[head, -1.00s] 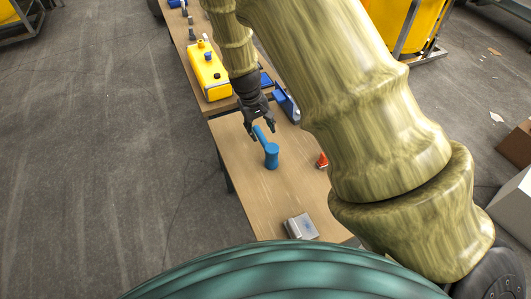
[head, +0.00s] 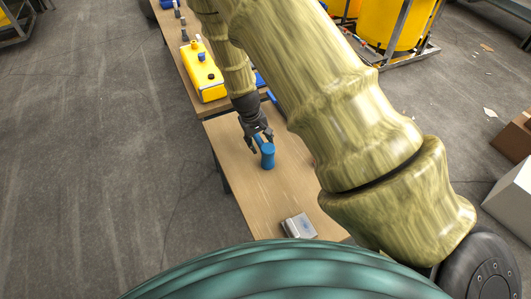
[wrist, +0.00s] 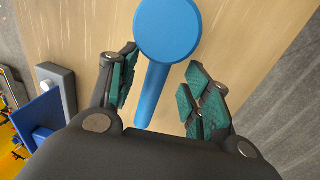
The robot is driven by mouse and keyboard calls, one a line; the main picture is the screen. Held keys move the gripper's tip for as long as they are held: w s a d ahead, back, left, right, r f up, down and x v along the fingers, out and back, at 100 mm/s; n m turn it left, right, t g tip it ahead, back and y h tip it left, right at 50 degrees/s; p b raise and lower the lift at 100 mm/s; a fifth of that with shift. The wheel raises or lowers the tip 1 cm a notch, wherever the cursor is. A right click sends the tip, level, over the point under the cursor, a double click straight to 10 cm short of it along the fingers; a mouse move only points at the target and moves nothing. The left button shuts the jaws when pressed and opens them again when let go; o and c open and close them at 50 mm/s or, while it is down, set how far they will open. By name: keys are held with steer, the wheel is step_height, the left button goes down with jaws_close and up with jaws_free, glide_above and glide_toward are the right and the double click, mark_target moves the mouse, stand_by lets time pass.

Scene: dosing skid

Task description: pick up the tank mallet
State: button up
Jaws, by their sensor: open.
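The blue tank mallet (head: 267,157) is on the wooden table. In the wrist view, the round mallet head (wrist: 168,30) is at the top and the handle (wrist: 150,95) runs down between my fingers. My gripper (head: 257,143) is over the handle end of the mallet. In the wrist view, my gripper (wrist: 160,66) is open, with one finger on each side of the handle and gaps visible.
A silver-grey box (head: 299,227) lies at the table's near end. A yellow container (head: 203,73) stands on the table farther back. Blue items show beside my arm. My arm covers the table's right side. Bare wood (head: 240,180) shows left of the mallet.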

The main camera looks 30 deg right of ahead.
steer(key=shift+s+d+f, duration=0.1)
steer(key=shift+d+f, duration=0.15)
steer(key=shift+f, duration=0.75)
steer(key=shift+d+f, duration=0.2)
steer(key=shift+f, duration=0.75)
jaws_close()
